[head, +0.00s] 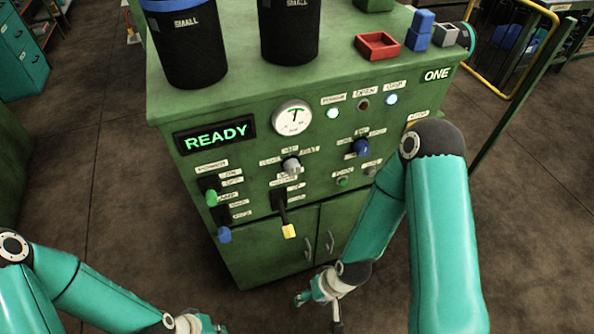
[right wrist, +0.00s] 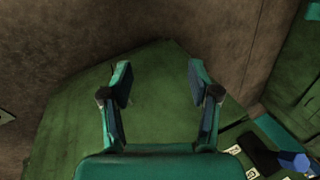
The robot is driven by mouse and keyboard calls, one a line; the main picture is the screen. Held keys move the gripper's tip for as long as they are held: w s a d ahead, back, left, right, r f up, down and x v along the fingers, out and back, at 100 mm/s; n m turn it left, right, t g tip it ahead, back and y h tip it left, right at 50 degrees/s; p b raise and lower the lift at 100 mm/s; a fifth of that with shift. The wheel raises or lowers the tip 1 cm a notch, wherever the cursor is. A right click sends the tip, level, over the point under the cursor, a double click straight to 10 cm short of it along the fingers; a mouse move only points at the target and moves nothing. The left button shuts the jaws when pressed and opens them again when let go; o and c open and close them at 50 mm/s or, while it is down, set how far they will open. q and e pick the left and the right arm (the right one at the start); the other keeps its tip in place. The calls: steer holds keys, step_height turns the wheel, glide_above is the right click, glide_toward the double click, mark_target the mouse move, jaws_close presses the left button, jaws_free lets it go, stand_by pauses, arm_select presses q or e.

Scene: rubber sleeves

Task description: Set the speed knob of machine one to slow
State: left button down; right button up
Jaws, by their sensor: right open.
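Green machine one (head: 393,95) stands ahead in the head view, marked ONE, its display (head: 215,134) reading READY. Its panel carries a grey knob (head: 291,165) below the round dial and a blue knob (head: 361,147) to the right. Small labels surround both; I cannot read which is the speed knob or its setting. My right gripper (head: 318,292) is low in front of the cabinet doors, apart from both knobs. In the right wrist view its fingers (right wrist: 160,76) are open and empty. My left gripper (head: 190,322) is at the bottom edge, partly cut off.
Levers with green (head: 211,198), blue (head: 224,235) and yellow (head: 288,231) ends stick out of the panel. Floor left of the machine is clear.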

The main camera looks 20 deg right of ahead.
steer(key=w+r+n+t+b, duration=0.1)
steer(key=w+r+t+b, duration=0.1)
steer(key=w+b, duration=0.3)
steer(key=w+r+n+t+h+b, duration=0.1)
steer(key=w+r+t+b, duration=0.1)
steer(key=w+t+b, duration=0.2)
steer(key=w+r+n+t+b, duration=0.1)
steer(key=w+r+t+b, duration=0.1)
steer(key=w+b, duration=0.4)
steer(key=shift+w+a+r+t+h+b, duration=0.15)
steer(key=shift+w+r+t+h+b, duration=0.2)
steer(key=shift+b, duration=0.5)
step_height(320, 180, up, 6)
steer(key=f+t+b, duration=0.1)
steer(key=t+b, duration=0.2)
steer(key=b, duration=0.3)
steer(key=t+h+b, duration=0.2)
steer(key=t+b, duration=0.4)
steer(key=b, duration=0.5)
glide_toward(295, 171)
steer(key=shift+m+g, duration=0.25)
steer(key=shift+m, duration=0.05)
steer(key=w+p, duration=0.8)
steer(key=p, duration=0.5)
steer(key=shift+a+r, duration=0.1)
steer(key=shift+a, duration=0.05)
steer(key=shift+w, duration=0.85)
